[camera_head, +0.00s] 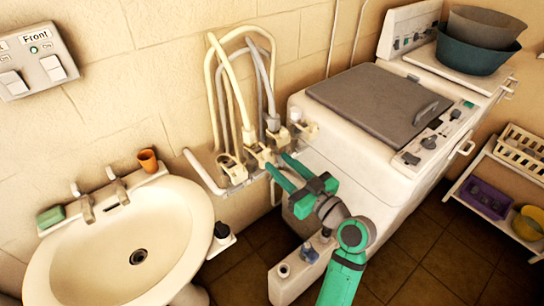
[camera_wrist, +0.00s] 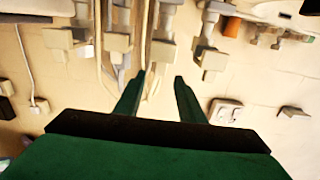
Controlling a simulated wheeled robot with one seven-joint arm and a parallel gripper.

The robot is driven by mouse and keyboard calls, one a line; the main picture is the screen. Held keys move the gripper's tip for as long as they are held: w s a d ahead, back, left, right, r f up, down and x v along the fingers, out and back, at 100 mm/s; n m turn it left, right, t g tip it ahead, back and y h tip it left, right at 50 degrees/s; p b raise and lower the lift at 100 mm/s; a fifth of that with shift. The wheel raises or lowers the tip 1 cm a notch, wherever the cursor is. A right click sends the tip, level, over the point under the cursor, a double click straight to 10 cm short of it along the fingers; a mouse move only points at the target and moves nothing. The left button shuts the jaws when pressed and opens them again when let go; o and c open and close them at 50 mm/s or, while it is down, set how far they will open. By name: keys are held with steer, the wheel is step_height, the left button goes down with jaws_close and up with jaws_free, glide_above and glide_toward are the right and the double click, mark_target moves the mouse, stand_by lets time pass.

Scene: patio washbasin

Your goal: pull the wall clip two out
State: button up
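Several cream wall clips sit in a row on the wall behind the washbasin and the washing machine, with hoses rising from them. The leftmost clip (camera_head: 232,168) is nearest the basin, and another clip (camera_head: 258,152) is right of it. I cannot tell which is clip two. My green gripper (camera_head: 277,161) is open in front of the row, fingertips close to the clips. In the wrist view, the scene is upside down; my gripper (camera_wrist: 160,75) shows apart fingers with nothing held. A clip (camera_wrist: 162,52) lies just beyond the fingertips. Whether they touch anything is unclear.
A white basin (camera_head: 70,262) with an orange cup (camera_head: 147,160) is at left. A washing machine (camera_head: 340,150) with a grey lid (camera_head: 370,100) stands close on the right. Looped hoses (camera_head: 220,75) rise above the clips. A low shelf (camera_head: 470,187) is at far right.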

steer(key=v, duration=0.4)
steer(key=shift+s+d, duration=0.2)
stand_by(0.3)
steer(key=s+a+f+m+t+h, duration=0.1)
steer(key=s+a+f+m+h, duration=0.25)
steer(key=f, duration=0.55)
steer(key=s+f+m+t+h, duration=0.1)
steer(key=s+f+m+h, duration=0.2)
steer(key=f+m+h, duration=0.45)
steer(key=s+f+g, duration=0.1)
steer(key=s+f, duration=0.7)
steer(key=s, duration=0.5)
steer(key=s+r+n, duration=0.1)
steer(key=s+r, duration=0.1)
steer(key=s, duration=0.6)
steer(key=s+r+n, duration=0.2)
steer(key=s+r, duration=0.1)
steer(key=s, duration=0.6)
steer(key=shift+a+r+t+h, duration=0.25)
steer(key=shift+t+h, duration=0.05)
